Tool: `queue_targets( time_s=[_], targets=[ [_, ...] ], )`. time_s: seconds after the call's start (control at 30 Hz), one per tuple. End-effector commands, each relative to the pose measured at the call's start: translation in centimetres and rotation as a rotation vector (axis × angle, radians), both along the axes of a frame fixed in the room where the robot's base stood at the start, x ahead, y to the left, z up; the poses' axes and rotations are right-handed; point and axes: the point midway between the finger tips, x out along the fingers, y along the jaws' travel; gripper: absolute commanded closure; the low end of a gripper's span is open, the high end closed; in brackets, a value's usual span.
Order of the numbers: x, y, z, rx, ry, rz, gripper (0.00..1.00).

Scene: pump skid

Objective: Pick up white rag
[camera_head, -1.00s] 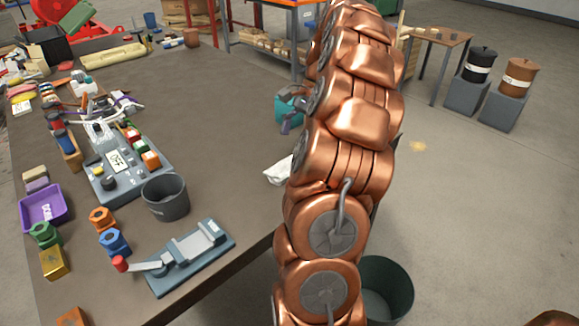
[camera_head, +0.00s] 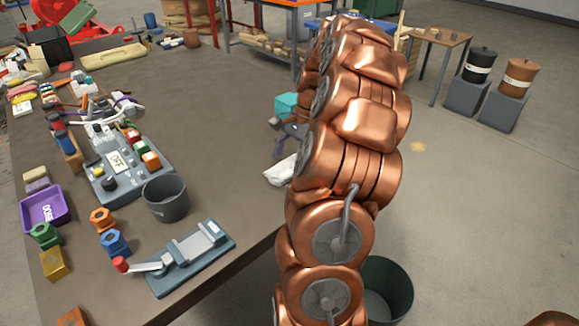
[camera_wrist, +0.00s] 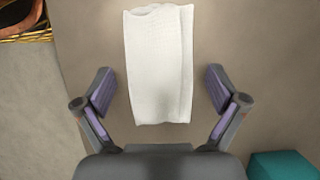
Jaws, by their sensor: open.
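The white rag (camera_wrist: 159,62) lies flat on the table, a folded rectangle in the upper middle of the wrist view. In the head view the rag (camera_head: 280,172) shows near the table's right edge, partly hidden behind my copper arm. My gripper (camera_wrist: 160,92) is open, with its two purple-padded fingers apart on either side of the rag's lower half. Nothing is held. In the head view my gripper (camera_head: 287,138) shows only in part, left of the arm and just beyond the rag.
A teal block (camera_wrist: 283,165) is at the lower right of the wrist view. A grey bucket (camera_head: 166,197) and a blue-grey lever device (camera_head: 190,258) stand on the table. A dark green bin (camera_head: 386,290) is on the floor beside the table edge.

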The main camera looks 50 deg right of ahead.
Motion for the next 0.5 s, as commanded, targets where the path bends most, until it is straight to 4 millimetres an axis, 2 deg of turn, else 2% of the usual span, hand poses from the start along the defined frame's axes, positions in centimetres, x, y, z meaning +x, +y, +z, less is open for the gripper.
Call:
queue_targets(
  time_s=[0.1,0.5],
  targets=[
    [0.01,-0.02,0.04,0.0,0.0,0.0,0.06],
    [0.01,-0.01,0.06,0.0,0.0,0.0,0.48]
  ],
)
